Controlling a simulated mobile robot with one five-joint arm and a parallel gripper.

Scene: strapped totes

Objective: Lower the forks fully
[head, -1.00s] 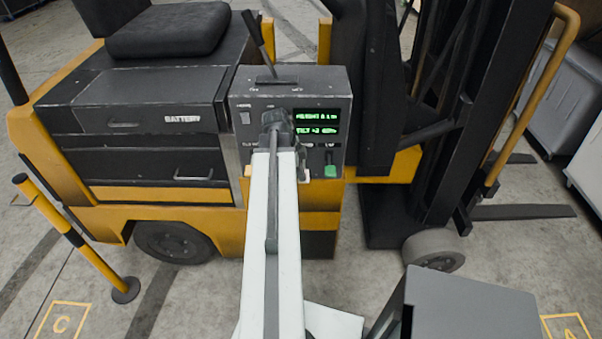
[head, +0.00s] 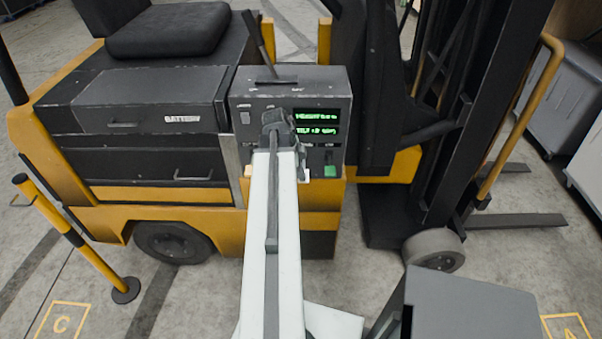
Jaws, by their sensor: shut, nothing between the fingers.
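The forklift's control panel (head: 245,92) stands upright in the middle, with a tall lever (head: 262,45) on top. Its green display (head: 317,122) has two lines, height and tilt, with digits too blurred to read surely. A small green lever knob (head: 329,169) sits at the panel's lower right. My gripper (head: 303,173) is at the panel's lower front, left of that knob. My own arm largely hides it. It is shut with nothing in it; contact with the panel cannot be told. The forks (head: 515,221) reach right from the black mast (head: 485,95), low above the floor.
The battery box (head: 150,101) and seat are at the left. Grey totes (head: 562,100) stand at the right behind the forks. Floor marking C (head: 62,324) is at the front left.

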